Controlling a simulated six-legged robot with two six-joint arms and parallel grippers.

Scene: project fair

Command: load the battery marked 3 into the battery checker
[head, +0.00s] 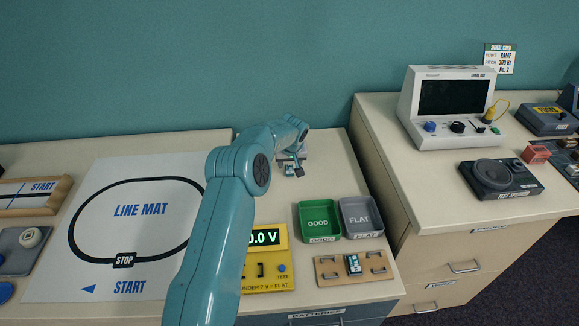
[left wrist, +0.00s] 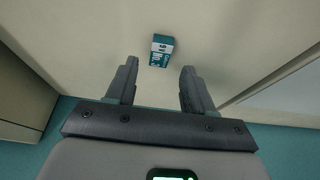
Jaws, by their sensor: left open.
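The yellow battery checker (head: 284,268) stands at the front of the desk, its display lit and partly hidden behind my left arm. My left gripper (head: 292,166) is at the back right of the desk, open and empty. In the left wrist view a teal and white battery (left wrist: 161,50) lies on the desk just ahead of the open fingers, untouched; its number is not readable. Another battery (head: 353,264) sits on a wooden rack (head: 328,271) right of the checker; its number is also too small to read. My right gripper is out of view.
A green GOOD tray (head: 319,220) and a grey FLAT tray (head: 361,218) stand behind the rack. The white line mat (head: 130,260) covers the left of the desk. A separate cabinet at right carries a screen unit (head: 450,105) and a black device (head: 500,178).

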